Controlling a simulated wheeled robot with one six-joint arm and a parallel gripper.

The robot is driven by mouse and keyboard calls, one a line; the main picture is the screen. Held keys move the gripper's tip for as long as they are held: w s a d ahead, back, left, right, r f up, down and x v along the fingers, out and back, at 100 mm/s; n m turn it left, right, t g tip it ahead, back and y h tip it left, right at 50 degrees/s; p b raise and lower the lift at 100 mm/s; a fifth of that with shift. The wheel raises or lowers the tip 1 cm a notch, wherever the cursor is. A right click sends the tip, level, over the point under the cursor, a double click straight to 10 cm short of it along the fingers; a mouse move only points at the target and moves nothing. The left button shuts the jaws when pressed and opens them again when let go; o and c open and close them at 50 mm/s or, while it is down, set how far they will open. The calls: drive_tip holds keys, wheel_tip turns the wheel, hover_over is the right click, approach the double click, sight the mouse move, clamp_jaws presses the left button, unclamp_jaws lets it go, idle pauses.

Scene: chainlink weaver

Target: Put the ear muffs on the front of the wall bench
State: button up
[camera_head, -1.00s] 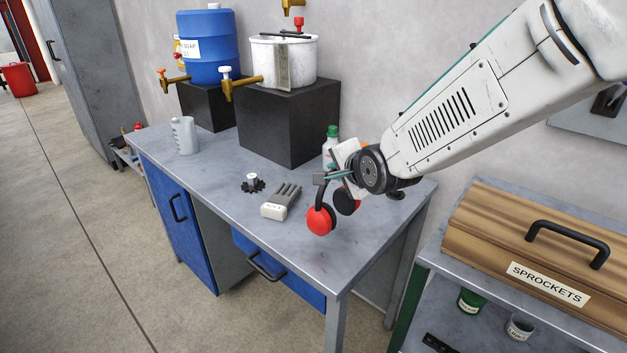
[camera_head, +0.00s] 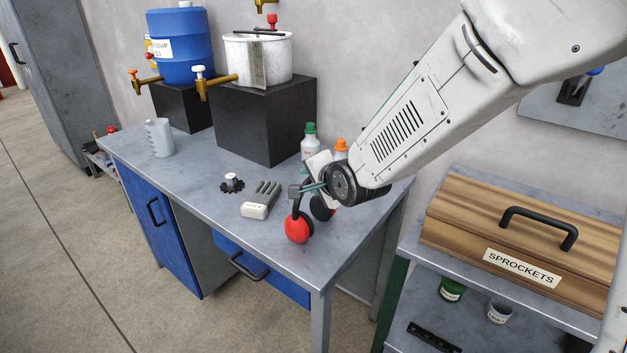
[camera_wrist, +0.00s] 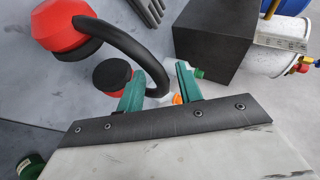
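The ear muffs (camera_head: 298,228) have red and black cups and a black band. They hang upright from my gripper (camera_head: 306,189) over the right front part of the wall bench (camera_head: 196,182), which has a grey top and blue fronts. I cannot tell whether the cups touch the top. In the wrist view the band (camera_wrist: 136,43) runs in at the teal fingers of my gripper (camera_wrist: 160,80), with one red cup (camera_wrist: 62,22) at upper left. The other cup (camera_wrist: 112,75) is partly hidden by the left finger. My gripper appears shut on the band.
A green-capped bottle (camera_head: 309,148) and an orange-capped bottle (camera_head: 341,150) stand behind. A black block (camera_head: 263,125) fills the back. A sprockets box (camera_head: 520,240) sits at right.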

drive_tip(key=v, duration=1.2)
drive_tip(key=s+d+r+n+g+h, duration=0.1)
drive_tip(key=s+d+n+g+h, duration=0.35)
drive_tip(key=s+d, duration=0.85)
drive_tip(key=s+d+r+n+g, duration=0.1)
drive_tip(key=s+d+n+g, duration=0.4)
drive_tip(key=s, duration=0.8)
drive_tip(key=d, duration=0.3)
drive_tip(key=shift+r+h, duration=0.25)
drive_tip(key=shift+h, duration=0.1)
drive_tip(key=shift+w+n, duration=0.1)
drive_tip(key=shift+n, duration=0.15)
